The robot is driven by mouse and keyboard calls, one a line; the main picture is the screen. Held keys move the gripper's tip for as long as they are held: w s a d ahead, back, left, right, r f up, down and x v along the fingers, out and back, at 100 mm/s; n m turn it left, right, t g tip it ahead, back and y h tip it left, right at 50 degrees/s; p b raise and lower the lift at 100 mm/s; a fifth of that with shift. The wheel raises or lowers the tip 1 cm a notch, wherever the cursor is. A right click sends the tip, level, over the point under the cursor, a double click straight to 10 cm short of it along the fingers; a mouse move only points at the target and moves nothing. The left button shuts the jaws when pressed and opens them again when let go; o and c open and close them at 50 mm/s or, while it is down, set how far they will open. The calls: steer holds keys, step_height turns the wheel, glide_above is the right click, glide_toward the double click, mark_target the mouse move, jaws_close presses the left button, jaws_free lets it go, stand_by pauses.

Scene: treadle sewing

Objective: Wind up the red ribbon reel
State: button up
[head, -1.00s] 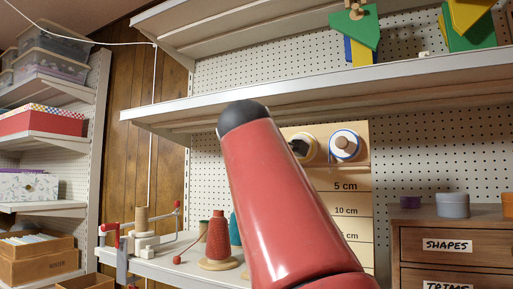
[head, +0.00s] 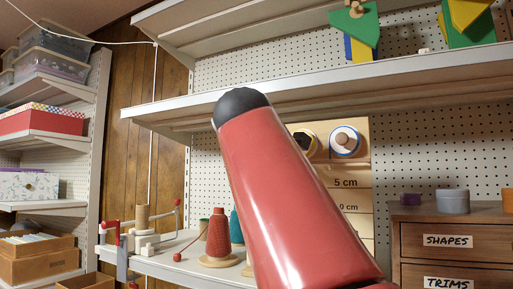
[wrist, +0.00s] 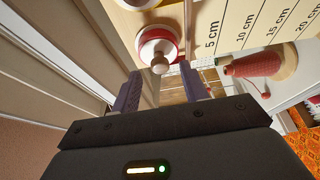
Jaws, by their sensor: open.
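The red ribbon reel (wrist: 158,42) is on the wooden measuring board (wrist: 225,30) in the wrist view, with a red rim, a pale face and a small round wooden knob (wrist: 160,66) sticking out toward me. My gripper (wrist: 161,88) is open, its two fingers apart on either side of the knob's line. The knob appears just beyond the fingertips, and nothing is held. Whether the fingers reach around it cannot be told. In the head view my red arm hides the red reel and the gripper. The board (head: 350,205) shows there beside my arm.
A blue-rimmed reel (head: 345,142) and a dark reel (head: 304,141) hang on the same board. A shelf (head: 330,88) runs above it. A red thread cone (head: 218,235) and a clamp-like winder (head: 140,232) stand on the lower shelf. A drawer cabinet (head: 450,212) is at right.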

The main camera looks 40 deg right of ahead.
steer(key=b+v, duration=0.1)
steer(key=v, duration=0.4)
steer(key=shift+s+a, duration=0.1)
stand_by(0.3)
steer(key=w+a+f+m+g+y, duration=0.15)
steer(key=a+f+y, duration=0.25)
steer(key=f, duration=0.8)
steer(key=w+a+f+m+y, duration=0.1)
steer(key=w+a+f+y, duration=0.2)
steer(key=f, duration=0.9)
steer(key=s+a+f+m+g+y, duration=0.2)
steer(key=s+a+f, duration=0.2)
steer(key=f, duration=0.6)
steer(key=s+a+f+m+g+y, duration=0.1)
steer(key=s+a+f, duration=0.3)
steer(key=f, duration=0.6)
steer(key=s+a+f+m+g+y, duration=0.2)
steer(key=s+a+f, duration=0.3)
steer(key=f, duration=0.6)
steer(key=shift+m+g+y, duration=0.35)
steer(key=shift+m+y, duration=0.05)
steer(key=shift+m, duration=0.45)
steer(key=shift+a+f, duration=0.1)
steer(key=shift+a, duration=0.05)
